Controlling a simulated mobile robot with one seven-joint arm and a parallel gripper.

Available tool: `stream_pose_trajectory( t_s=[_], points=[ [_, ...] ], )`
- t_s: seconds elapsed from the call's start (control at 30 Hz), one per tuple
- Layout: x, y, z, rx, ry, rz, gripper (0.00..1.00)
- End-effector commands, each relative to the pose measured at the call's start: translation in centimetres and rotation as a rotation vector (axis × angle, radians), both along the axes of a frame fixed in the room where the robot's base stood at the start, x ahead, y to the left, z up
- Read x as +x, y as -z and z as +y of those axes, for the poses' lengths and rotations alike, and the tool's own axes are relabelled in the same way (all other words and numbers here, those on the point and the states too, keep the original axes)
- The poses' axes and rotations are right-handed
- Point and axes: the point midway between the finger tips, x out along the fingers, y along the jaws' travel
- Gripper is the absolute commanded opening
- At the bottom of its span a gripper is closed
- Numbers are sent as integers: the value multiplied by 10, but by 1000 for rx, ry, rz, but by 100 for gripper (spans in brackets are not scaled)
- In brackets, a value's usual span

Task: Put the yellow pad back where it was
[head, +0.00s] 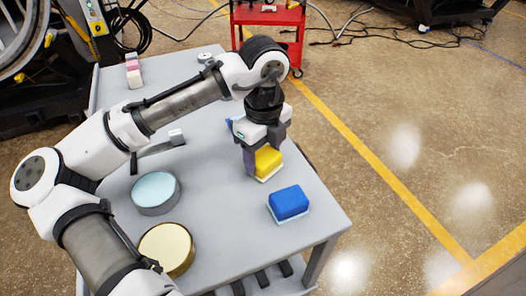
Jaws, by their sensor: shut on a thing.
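The yellow pad (268,162), with a pale underside, is between the fingers of my gripper (263,155) near the table's right edge. My gripper points down and is shut on the pad. Its near finger hides the pad's left side. I cannot tell whether the pad touches the table or is held just above it. A blue pad (289,202) with a pale underside lies on the table, apart from the yellow one and nearer the front right corner.
The grey table (225,222) also bears a light blue round tin (155,188), a gold round tin (167,248), a grey bar with a white end (160,146) and a pink and white block (133,70). A red cart (268,20) stands behind. The table's middle is clear.

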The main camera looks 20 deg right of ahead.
Motion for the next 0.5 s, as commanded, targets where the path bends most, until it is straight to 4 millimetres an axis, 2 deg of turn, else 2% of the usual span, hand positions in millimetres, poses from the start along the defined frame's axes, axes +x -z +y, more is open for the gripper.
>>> stream_pose_trajectory(
  t_s=[0.13,0.17,0.3,0.5],
  points=[
    [0,4,0,0,1,1,33],
    [0,3,0,0,0,0,60],
    [0,3,0,0,0,0,79],
    [0,3,0,0,0,0,80]
  ],
)
